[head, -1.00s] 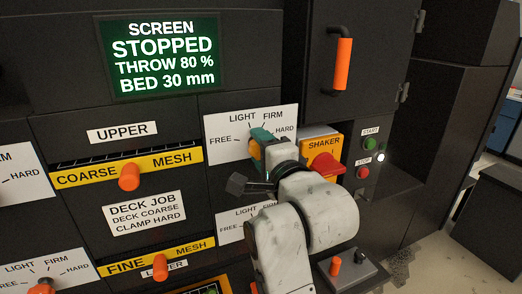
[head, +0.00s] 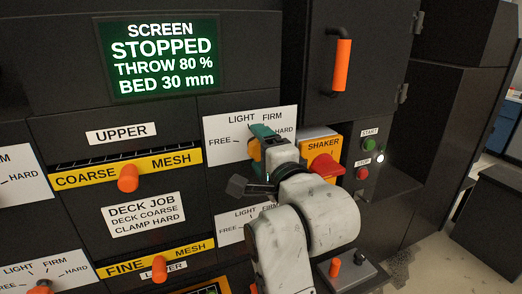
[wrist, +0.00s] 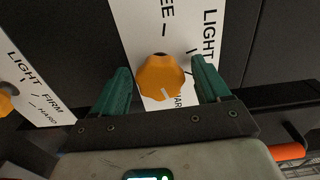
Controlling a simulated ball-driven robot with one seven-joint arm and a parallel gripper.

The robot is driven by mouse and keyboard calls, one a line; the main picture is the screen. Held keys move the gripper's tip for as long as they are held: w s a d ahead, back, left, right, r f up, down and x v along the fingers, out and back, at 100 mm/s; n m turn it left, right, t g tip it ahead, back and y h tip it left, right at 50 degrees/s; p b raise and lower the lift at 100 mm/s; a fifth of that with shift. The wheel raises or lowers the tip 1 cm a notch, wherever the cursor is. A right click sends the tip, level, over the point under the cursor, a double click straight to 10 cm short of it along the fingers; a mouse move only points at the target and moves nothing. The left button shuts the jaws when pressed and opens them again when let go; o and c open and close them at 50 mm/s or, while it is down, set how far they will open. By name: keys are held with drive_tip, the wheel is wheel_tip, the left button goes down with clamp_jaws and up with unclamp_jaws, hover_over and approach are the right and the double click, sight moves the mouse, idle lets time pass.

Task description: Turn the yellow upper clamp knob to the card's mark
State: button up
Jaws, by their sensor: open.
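The yellow upper clamp knob (wrist: 160,77) sits on a white dial plate (head: 222,150) marked FREE, LIGHT, FIRM and HARD. In the wrist view the knob's white pointer line faces down the picture, close to the HARD lettering. My gripper (wrist: 160,66) is open, its green fingers on either side of the knob with a visible gap on both sides. In the head view my gripper (head: 262,138) covers most of the knob and part of the plate. The job card (head: 144,214) reads DECK COARSE, CLAMP HARD.
The red SHAKER knob (head: 326,166) on its yellow plate is close to the right of my gripper. START (head: 369,145) and STOP (head: 363,173) buttons are farther right. An orange door handle (head: 343,65) is above. Another dial (wrist: 30,85) is at left in the wrist view.

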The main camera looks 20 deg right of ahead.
drive_tip(key=s+b, duration=0.1)
drive_tip(key=s, duration=0.9)
drive_tip(key=shift+s+b, duration=0.3)
drive_tip(key=shift+b, duration=0.05)
